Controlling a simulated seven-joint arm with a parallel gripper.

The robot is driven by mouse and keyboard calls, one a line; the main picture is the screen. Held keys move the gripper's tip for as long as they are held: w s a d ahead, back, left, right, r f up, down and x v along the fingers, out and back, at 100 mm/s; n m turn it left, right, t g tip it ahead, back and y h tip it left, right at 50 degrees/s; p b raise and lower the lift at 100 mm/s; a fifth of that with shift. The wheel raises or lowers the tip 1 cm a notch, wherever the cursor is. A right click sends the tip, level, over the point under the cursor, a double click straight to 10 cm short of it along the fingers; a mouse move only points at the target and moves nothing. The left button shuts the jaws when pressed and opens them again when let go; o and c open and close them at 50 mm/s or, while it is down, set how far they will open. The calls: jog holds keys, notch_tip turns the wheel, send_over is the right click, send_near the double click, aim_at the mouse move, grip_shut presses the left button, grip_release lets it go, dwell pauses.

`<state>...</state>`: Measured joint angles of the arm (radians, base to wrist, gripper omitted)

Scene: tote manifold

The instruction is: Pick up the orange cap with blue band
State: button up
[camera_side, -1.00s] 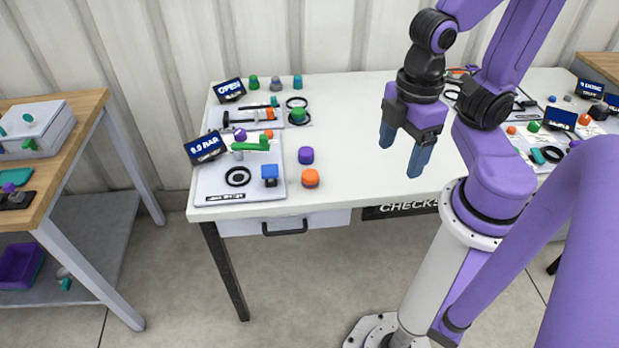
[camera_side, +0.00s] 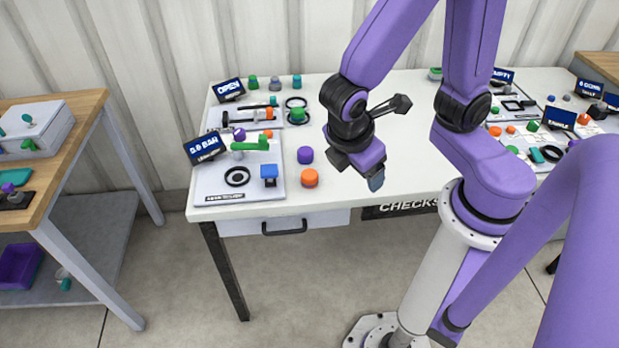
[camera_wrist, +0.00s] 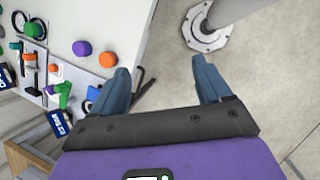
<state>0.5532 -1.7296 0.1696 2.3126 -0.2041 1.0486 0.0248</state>
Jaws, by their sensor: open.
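The orange cap (camera_side: 310,178) stands upright on the white table near its front edge, just right of the front-left panel; its blue band is too small to make out. It also shows in the wrist view (camera_wrist: 107,59), left of my gripper's left finger. My gripper (camera_side: 376,182) hangs above the table to the right of the cap, tilted, with one finger mostly hidden. In the wrist view my gripper (camera_wrist: 165,82) has its two blue fingers wide apart with nothing between them.
A purple cap (camera_side: 305,155) stands just behind the orange cap. The panel (camera_side: 215,190) to the left carries a blue block (camera_side: 269,172), a green lever (camera_side: 250,145) and a black ring. Table between cap and gripper is clear.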

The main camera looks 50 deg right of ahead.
jog(key=w+a+f+n+t+h, duration=0.3)
jog(key=w+a+f+n+h, duration=0.25)
jog(key=f, duration=0.45)
jog(key=n+t+h, duration=0.4)
jog(key=t, duration=0.3)
send_near(309, 181)
jog(key=shift+n, duration=0.25)
jog(key=x, duration=0.4)
jog(key=shift+w+d, duration=0.15)
jog(key=shift+d, duration=0.25)
jog(key=shift+x, duration=2.95)
jog(key=shift+a, duration=0.1)
jog(key=c, duration=1.1)
